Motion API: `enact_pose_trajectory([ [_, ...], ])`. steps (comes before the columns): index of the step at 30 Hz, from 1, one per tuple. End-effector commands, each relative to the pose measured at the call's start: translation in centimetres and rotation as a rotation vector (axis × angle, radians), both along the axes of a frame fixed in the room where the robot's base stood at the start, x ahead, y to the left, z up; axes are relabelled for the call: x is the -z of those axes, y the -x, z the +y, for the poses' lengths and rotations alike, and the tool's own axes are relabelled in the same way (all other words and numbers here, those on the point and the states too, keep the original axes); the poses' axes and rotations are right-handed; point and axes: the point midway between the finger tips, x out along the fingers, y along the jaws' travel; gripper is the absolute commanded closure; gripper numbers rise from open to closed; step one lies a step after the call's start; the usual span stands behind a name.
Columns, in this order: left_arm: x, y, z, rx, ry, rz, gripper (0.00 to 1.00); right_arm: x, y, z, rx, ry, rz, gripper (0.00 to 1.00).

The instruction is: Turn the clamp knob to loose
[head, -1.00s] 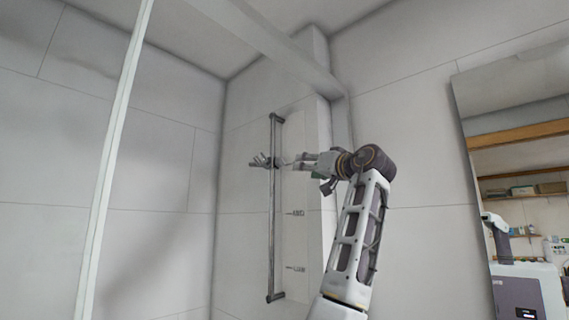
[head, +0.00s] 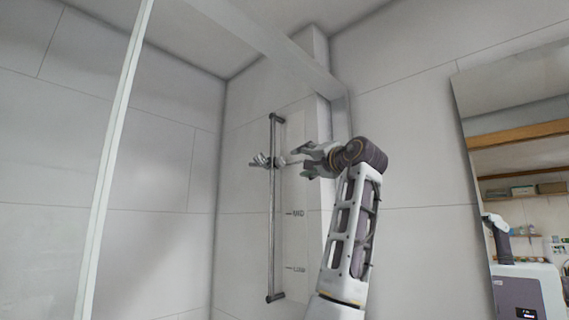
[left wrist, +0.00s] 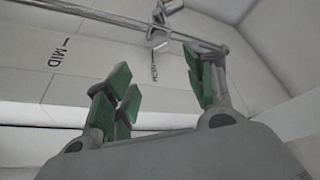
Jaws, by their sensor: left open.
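A clamp (head: 261,161) sits on the upper part of a vertical metal rail (head: 272,225) on the wall. Its small knob (head: 281,161) sticks out to the right, toward my left gripper (head: 302,156). In the left wrist view the clamp knob (left wrist: 157,40) shows beyond the fingertips, near the rail (left wrist: 110,17). My left gripper (left wrist: 165,92) is open there, with green pads apart and nothing between them. The gap between fingers and knob is hard to judge. Which way the knob is turned cannot be told. My right gripper is not in view.
Wall marks, including MID (head: 296,213), run beside the rail below the clamp. A glass panel edge (head: 118,150) stands at left. A mirror (head: 510,100) hangs at right. The wall left of the rail is clear.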

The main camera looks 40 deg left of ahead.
Motion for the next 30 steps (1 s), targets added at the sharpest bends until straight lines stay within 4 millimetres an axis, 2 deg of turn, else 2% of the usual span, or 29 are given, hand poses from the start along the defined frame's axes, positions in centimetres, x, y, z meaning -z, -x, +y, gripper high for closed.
enact_pose_trajectory([
  [17,-0.1,-0.1,0.3,-0.006,-0.009,0.021,0.46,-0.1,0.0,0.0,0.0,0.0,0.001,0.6],
  [23,-0.4,-0.6,1.5,-0.007,-0.007,0.022,0.46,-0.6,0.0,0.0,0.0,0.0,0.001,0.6],
  [30,-1.1,-1.7,4.1,-0.008,-0.008,0.022,0.46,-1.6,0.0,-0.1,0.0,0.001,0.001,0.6],
])
